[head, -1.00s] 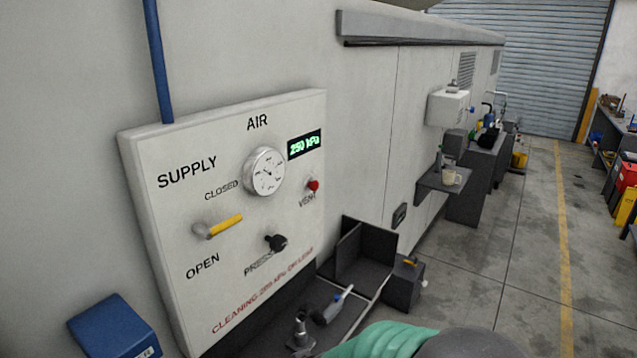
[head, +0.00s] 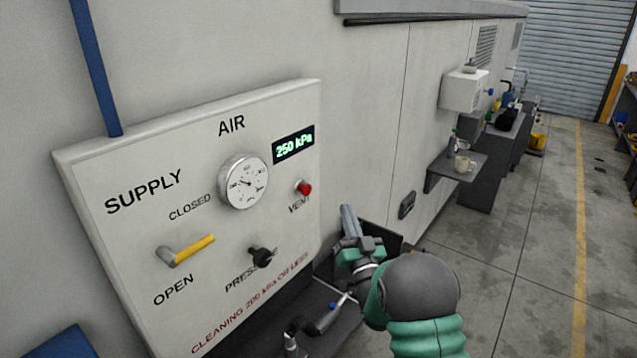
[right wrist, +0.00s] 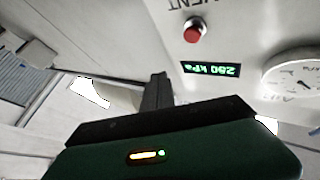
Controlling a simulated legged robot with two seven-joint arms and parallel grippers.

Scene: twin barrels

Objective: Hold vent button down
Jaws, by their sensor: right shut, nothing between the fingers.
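The red vent button (head: 304,188) sits on the right side of the white air panel (head: 130,268), above the word VENT. It also shows in the right wrist view (right wrist: 195,30), with the panel upside down there. My right gripper (head: 346,214) is shut and empty, to the right of the button and slightly lower in the head view, apart from it. In the right wrist view its dark fingers (right wrist: 157,88) point up toward the panel side, left of the button. The display (head: 293,145) reads 250 kPa. My left gripper is not in view.
A round gauge (head: 243,181), a yellow-handled supply lever (head: 190,248) and a black pressure knob (head: 260,255) share the panel.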

